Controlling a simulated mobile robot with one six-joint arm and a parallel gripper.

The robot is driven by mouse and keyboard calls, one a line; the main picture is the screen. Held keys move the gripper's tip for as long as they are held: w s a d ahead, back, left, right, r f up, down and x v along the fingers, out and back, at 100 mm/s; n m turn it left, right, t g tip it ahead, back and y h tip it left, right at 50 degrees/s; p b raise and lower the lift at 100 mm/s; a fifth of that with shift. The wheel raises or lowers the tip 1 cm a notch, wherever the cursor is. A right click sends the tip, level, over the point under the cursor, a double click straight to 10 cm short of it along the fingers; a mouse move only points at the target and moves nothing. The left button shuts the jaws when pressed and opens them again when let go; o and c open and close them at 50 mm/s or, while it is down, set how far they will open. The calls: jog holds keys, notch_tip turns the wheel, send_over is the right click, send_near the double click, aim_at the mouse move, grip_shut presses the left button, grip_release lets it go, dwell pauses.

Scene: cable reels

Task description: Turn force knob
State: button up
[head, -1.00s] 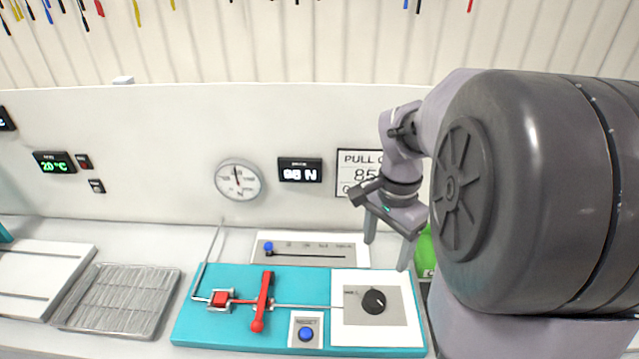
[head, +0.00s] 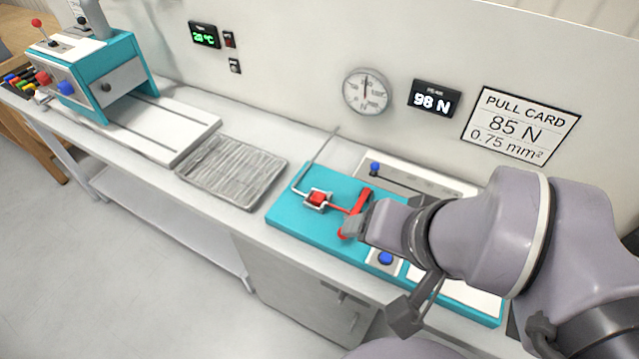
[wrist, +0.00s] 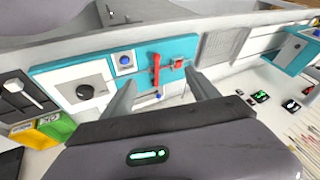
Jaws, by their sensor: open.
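The black force knob (wrist: 86,92) sits on a grey and white plate of the teal fixture (wrist: 60,72) in the wrist view. In the head view my arm hides it. My gripper (wrist: 160,77) is open and empty, its fingers spread over the bench to the right of the knob and apart from it. The red lever (wrist: 156,70) and a blue button (wrist: 125,60) lie between knob and right finger in that view. The display (head: 434,99) reads 98 N. The pull card (head: 520,125) reads 85 N, 0.75 mm².
A round dial (head: 367,92) hangs on the wall. A slider panel with a blue knob (head: 375,167) lies behind the fixture. A ribbed metal tray (head: 232,170) and a teal machine (head: 90,75) stand to the left. Green (wrist: 55,126) and yellow (wrist: 35,138) bins show in the wrist view.

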dwell(0.3)
jog(key=w+d+r+m+g+p, duration=0.2)
jog(key=w+d+m+p, duration=0.25)
jog(key=d, duration=0.35)
jog(key=w+d+r+m+g+p, duration=0.1)
jog(key=w+d+m+g+p, duration=0.25)
jog(key=w+d, duration=0.4)
jog(key=s+d+f+m+y+p, duration=0.2)
jog(key=d+f+p, duration=0.2)
jog(key=d, duration=0.8)
jog(key=s+d+f+m, duration=0.2)
jog(key=d+f, duration=0.2)
jog(key=shift+g+y, duration=0.3)
jog(key=shift+g, duration=0.25)
jog(key=b+x, duration=0.2)
jog(key=x, duration=0.6)
jog(key=b+x, duration=0.2)
jog(key=x, duration=0.6)
jog(key=shift+w+f, duration=0.1)
jog(key=shift+w, duration=0.15)
jog(key=shift+a+f, duration=0.35)
jog(key=shift+f, duration=0.25)
